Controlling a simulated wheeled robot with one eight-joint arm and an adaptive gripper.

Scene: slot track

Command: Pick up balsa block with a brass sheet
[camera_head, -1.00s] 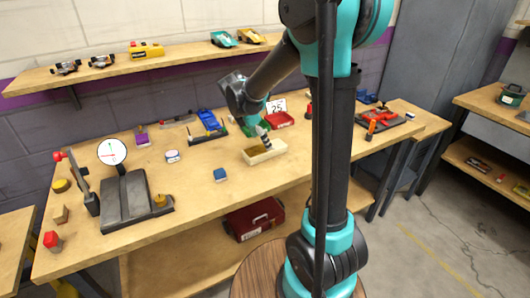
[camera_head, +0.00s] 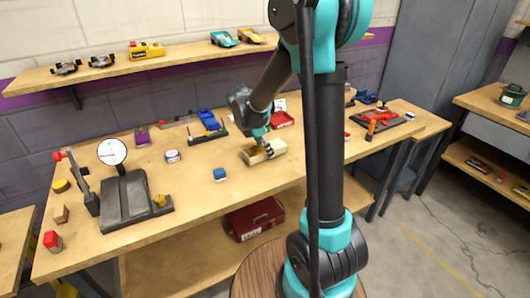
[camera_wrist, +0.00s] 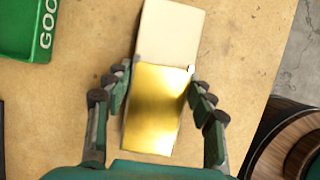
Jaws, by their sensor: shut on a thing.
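The balsa block is a pale, long block (camera_head: 275,148) lying on the middle of the workbench. In the wrist view the block (camera_wrist: 168,35) has a shiny brass sheet (camera_wrist: 155,110) over its nearer half. My gripper (camera_wrist: 155,82) is down over the block, one finger on each long side, near the edge where brass meets pale wood. It is shut on the block. In the head view my gripper (camera_head: 262,147) comes down on the block from above, and the fingers partly hide it. I cannot tell whether the block is off the bench.
A green tray (camera_wrist: 25,30) lettered "GOO" is at the wrist view's upper left. A red tray (camera_head: 283,119) stands behind the block, a blue block (camera_head: 220,174) to its left. A dial-gauge stand (camera_head: 112,151) is farther left. Bare bench (camera_head: 215,205) lies in front.

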